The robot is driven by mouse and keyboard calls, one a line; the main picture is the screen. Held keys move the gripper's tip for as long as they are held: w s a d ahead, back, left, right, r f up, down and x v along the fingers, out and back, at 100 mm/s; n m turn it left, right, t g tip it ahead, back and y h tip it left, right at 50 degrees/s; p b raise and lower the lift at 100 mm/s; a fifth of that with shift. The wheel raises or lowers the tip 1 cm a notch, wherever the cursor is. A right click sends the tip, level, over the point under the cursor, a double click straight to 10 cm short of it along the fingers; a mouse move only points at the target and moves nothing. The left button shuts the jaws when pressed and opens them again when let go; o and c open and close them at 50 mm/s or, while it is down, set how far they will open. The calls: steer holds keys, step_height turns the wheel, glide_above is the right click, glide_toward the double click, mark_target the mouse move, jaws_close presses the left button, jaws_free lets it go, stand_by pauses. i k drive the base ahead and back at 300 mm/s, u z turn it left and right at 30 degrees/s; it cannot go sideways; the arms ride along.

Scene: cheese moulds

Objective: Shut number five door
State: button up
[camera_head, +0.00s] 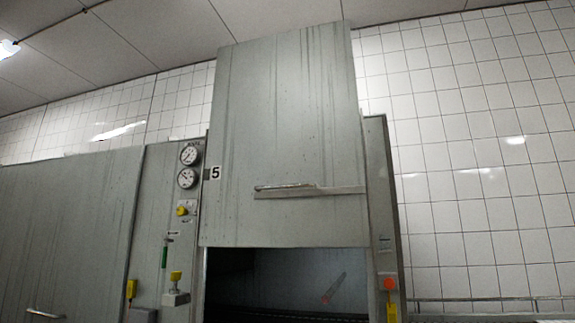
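The number five door (283,130) is a tall grey metal panel with dark vertical streaks. It stands raised above a dark opening (280,275), with its top edge close to the ceiling. A horizontal bar handle (309,191) runs across its lower right part. My gripper is not in view.
Left of the door, a frame post carries two round gauges (188,166), a yellow knob (182,210) and a green handle (165,251). The right post has an orange-red button (389,284). Another grey panel (62,235) stands at far left. White tiles (470,150) cover the wall.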

mark_target(285, 167)
steer(key=u, duration=0.05)
steer(key=k, duration=1.45)
steer(key=u, duration=1)
steer(key=i, duration=1)
